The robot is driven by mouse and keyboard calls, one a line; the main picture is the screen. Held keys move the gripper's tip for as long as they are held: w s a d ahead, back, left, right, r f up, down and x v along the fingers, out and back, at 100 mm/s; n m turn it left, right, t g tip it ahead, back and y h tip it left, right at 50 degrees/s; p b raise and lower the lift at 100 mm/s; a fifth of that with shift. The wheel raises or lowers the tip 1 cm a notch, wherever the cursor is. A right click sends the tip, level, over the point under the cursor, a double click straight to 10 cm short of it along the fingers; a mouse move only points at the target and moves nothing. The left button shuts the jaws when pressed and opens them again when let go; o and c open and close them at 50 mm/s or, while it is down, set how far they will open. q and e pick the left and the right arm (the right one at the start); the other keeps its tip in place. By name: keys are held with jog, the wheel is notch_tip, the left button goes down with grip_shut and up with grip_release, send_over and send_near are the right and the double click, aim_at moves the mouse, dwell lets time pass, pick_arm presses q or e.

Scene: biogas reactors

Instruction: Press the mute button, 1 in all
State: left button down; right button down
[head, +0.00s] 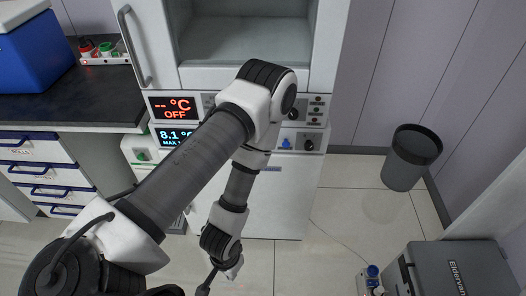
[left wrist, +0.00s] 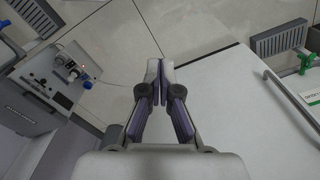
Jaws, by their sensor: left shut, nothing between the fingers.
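A reactor front panel holds a red display (head: 172,106) reading "-- °C OFF" and a blue display (head: 174,136) reading 8.1 °C. To their right are a blue control (head: 286,143), a black knob (head: 309,145) and small indicators or buttons (head: 316,110). I cannot tell which of these, if any, is the mute button, and my left arm hides the panel's middle. In the left wrist view my left gripper (left wrist: 160,72) has its fingertips together with nothing between them. It points down over the floor, low in front of the white cabinet. My right gripper is not in view.
A black bin (head: 411,157) stands at the right. A grey box (head: 462,268) and a small device with a blue knob (head: 372,271) sit on the floor at lower right; a cable runs across the tiles. A dark counter (head: 75,105) with a blue cooler (head: 38,55) is at left.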

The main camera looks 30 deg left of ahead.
pick_arm(q)
jog(key=shift+r, duration=0.1)
jog(key=w+a+r+t+h+b, duration=0.1)
jog(key=w+t+b, duration=0.15)
jog(key=w, duration=0.25)
jog(key=w+r+n+t+h+b, duration=0.1)
jog(key=w+r+t, duration=0.15)
jog(key=w, duration=0.35)
jog(key=w+a+t+h+b, duration=0.1)
jog(key=w+t, duration=0.2)
jog(key=w, duration=0.2)
jog(key=w+a+r+n+t+b, duration=0.1)
jog(key=w+a+r+t, duration=0.3)
jog(key=r, duration=0.5)
jog(key=w+t+b, duration=0.1)
jog(key=w+t, duration=0.1)
jog(key=w, duration=0.1)
jog(key=shift+r+n, duration=0.3)
jog(key=shift+n, duration=0.1)
jog(key=w+a, duration=0.4)
jog(key=w, duration=0.3)
jog(key=shift+w+a, duration=0.2)
jog(key=shift+a, duration=0.05)
